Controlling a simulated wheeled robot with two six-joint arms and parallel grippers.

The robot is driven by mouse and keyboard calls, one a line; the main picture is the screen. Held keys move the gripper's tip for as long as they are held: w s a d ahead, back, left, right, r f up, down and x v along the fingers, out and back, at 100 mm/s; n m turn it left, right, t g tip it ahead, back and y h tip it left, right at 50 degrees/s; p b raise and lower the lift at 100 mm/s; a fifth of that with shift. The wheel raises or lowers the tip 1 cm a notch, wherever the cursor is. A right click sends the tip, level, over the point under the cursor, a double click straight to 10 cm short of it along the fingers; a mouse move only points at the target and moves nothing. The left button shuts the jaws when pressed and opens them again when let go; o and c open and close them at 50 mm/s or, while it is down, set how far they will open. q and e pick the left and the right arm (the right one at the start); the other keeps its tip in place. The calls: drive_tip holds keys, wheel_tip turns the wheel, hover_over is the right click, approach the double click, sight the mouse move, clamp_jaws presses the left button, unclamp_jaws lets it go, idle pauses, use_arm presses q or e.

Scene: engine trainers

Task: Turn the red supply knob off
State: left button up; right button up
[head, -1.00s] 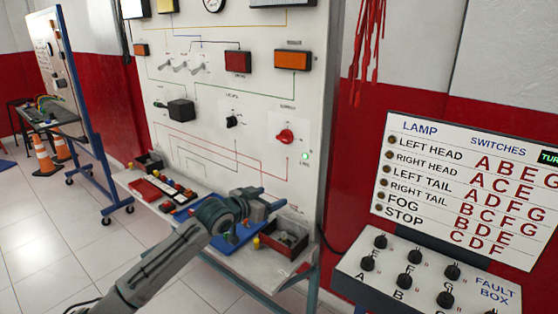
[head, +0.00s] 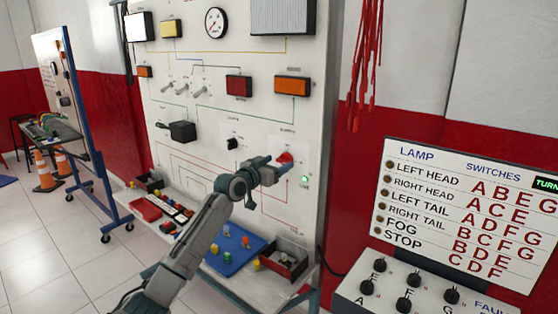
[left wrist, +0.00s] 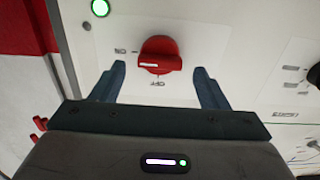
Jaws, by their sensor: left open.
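The red supply knob (head: 285,157) is on the lower right of the white trainer panel (head: 262,130), partly behind my left gripper (head: 284,168). In the left wrist view the red knob (left wrist: 160,47) shows a white mark on its left half. Small upside-down labels, apparently ON and OFF, are left of and below it. My left gripper (left wrist: 158,69) is open, with one finger on each side of the knob in the picture. Gaps show between fingers and knob, and I see no contact. A green lamp (head: 305,180) near the knob is lit. My right gripper is out of view.
Below the panel, a shelf holds a blue tray (head: 232,264) with coloured pieces and a red-and-black bin (head: 283,262). A fault box (head: 395,292) and lamp chart (head: 460,215) stand at right. Red leads (head: 366,60) hang beside the panel.

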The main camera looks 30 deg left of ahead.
use_arm(q)
drive_tip(key=shift+w+d, duration=0.1)
drive_tip(key=shift+w, duration=0.7)
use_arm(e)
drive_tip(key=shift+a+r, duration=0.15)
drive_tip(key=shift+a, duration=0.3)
use_arm(q)
drive_tip(key=shift+c, duration=0.2)
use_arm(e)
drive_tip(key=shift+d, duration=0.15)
use_arm(q)
drive_tip(key=c, duration=0.9)
drive_tip(key=shift+c, duration=0.2)
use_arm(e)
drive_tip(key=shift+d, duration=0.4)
